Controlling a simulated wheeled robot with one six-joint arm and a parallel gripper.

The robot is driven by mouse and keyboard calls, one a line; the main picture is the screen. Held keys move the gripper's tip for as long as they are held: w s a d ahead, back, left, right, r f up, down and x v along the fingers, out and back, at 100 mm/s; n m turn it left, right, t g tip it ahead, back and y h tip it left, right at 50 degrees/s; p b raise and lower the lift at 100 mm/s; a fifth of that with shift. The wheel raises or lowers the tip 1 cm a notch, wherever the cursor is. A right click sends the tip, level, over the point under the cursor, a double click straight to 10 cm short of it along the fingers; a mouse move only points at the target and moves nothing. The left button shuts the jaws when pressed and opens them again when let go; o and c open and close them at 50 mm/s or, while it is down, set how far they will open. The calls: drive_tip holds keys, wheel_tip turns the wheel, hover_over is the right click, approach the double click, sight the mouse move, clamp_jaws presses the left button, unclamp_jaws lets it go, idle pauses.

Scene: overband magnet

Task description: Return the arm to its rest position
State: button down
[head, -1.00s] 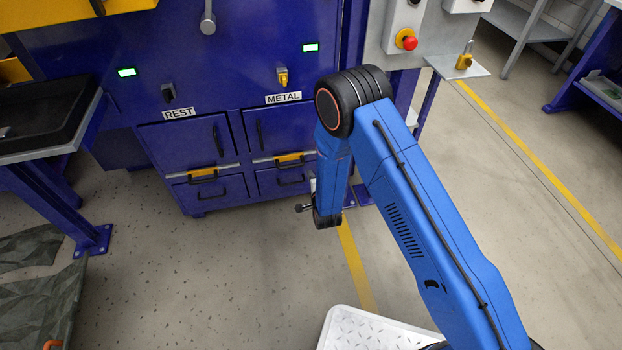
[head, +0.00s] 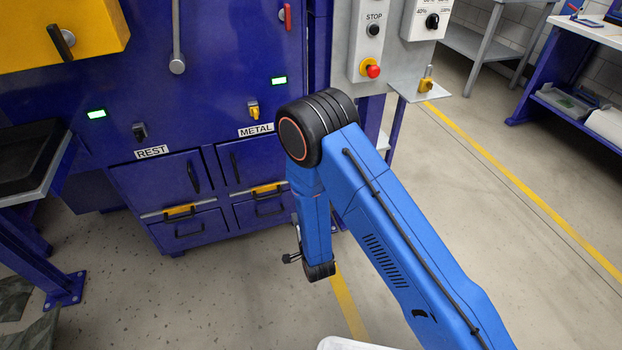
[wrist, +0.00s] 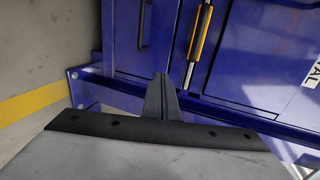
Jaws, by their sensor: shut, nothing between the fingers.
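My blue arm (head: 390,240) reaches up from the lower right of the head view to a black elbow joint (head: 318,130), then hangs down. My gripper (head: 289,258) shows small at the lower end, in front of the blue cabinet's right side. In the wrist view my gripper (wrist: 160,82) is shut, its dark fingers together and nothing between them. It points toward the blue cabinet doors and is apart from anything I can make out.
The blue machine has drawers under REST (head: 152,152) and METAL (head: 256,130) labels. A grey control box with a red stop button (head: 373,71) stands right of the elbow. A black tray (head: 30,150) is at left. Floor is clear at right.

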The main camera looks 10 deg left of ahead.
drive_tip(key=w+d+r+n+h, duration=0.1)
drive_tip(key=w+d+r, duration=0.4)
drive_tip(key=r, duration=0.4)
drive_tip(key=d+r+n+g+h, duration=0.3)
drive_tip(key=d+r+n, duration=0.1)
drive_tip(key=d+r, duration=1.65)
drive_tip(key=s+d+r+n+g+h, duration=0.2)
drive_tip(key=s+d+r+n, duration=0.2)
drive_tip(key=s+d+r, duration=0.9)
drive_tip(key=s+d+r+n+g, duration=0.1)
drive_tip(key=s+d, duration=0.4)
drive_tip(key=s, duration=0.5)
drive_tip(key=s+d+r+n+g+h, duration=0.1)
drive_tip(key=s+d, duration=0.5)
drive_tip(key=s, duration=0.4)
drive_tip(key=shift+s+d+n+h, duration=0.25)
drive_tip(key=shift+d+n+h, duration=0.05)
